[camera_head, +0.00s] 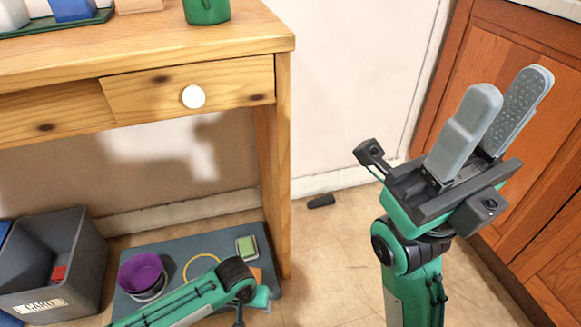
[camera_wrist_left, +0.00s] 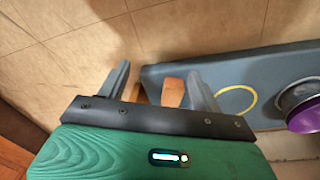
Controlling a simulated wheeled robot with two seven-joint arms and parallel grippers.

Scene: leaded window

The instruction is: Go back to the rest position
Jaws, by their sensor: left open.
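My left arm comes in low from the left in the head view, and its black wrist joint (camera_head: 237,277) is over the right part of the floor mat. The fingers there are hard to make out. In the left wrist view my left gripper (camera_wrist_left: 160,80) is open, its two grey fingers apart. An orange-brown piece (camera_wrist_left: 172,92) shows between the fingers, at the mat's edge; I cannot tell its height relative to them. My right gripper (camera_head: 510,92) is raised at the right of the head view, fingers pointing up, apart and empty, in front of the wooden cabinet.
A wooden desk (camera_head: 185,90) with a white-knobbed drawer stands at left. Below it lie a blue-grey mat (camera_head: 215,245) with a purple bowl (camera_head: 141,272), a yellow ring (camera_head: 201,268) and a green-topped block (camera_head: 246,248). A grey bin (camera_head: 85,265) stands left. A small dark object (camera_head: 321,201) lies on open floor.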

